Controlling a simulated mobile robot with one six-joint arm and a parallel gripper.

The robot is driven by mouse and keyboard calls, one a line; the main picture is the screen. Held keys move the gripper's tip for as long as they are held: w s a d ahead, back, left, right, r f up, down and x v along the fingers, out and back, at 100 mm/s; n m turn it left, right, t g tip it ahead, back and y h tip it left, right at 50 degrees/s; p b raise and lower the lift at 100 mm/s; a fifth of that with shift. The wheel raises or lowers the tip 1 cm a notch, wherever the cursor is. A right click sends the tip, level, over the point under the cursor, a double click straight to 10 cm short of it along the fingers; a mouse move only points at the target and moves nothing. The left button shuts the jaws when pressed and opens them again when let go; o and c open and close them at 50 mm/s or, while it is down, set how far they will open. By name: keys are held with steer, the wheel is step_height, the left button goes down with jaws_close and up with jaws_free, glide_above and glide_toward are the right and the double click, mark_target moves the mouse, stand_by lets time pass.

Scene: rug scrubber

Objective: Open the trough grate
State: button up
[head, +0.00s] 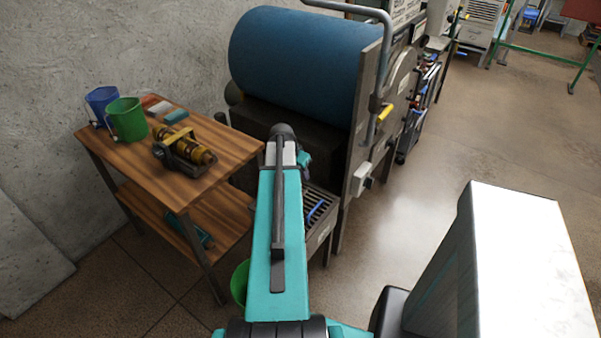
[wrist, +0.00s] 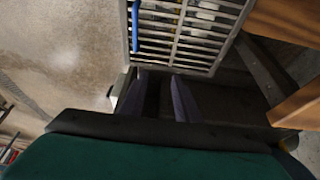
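The trough grate (head: 325,203) is a metal slatted grid on the trough below the big blue roller, partly hidden by my arm. It fills the top middle of the wrist view (wrist: 190,42) and appears to lie flat on the trough. Its blue handle (head: 316,210) is a bar along one side and also shows at the top of the wrist view (wrist: 135,26). My gripper (wrist: 160,84) is open and empty, its two dark fingers apart just below the grate's near edge in the picture. The fingers are apart from the handle. In the head view my arm hides them.
The blue roller (head: 300,58) and its grey side panel (head: 358,150) stand behind and right of the trough. A wooden table (head: 232,145) with buckets and a brass-coloured part is on the left. A green bucket (head: 239,285) is on the floor. Open floor lies right.

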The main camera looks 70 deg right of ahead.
jaws_close()
stand_by(0.9)
steer(key=c, duration=0.6)
jaws_free()
steer(key=o, duration=0.6)
steer(key=shift+a+r, duration=0.1)
steer(key=shift+r, duration=0.05)
steer(key=b+v, duration=0.2)
steer(key=v, duration=1.1)
steer(key=shift+r, duration=0.2)
steer(key=shift+w+a, duration=0.1)
steer(key=shift+w, duration=0.05)
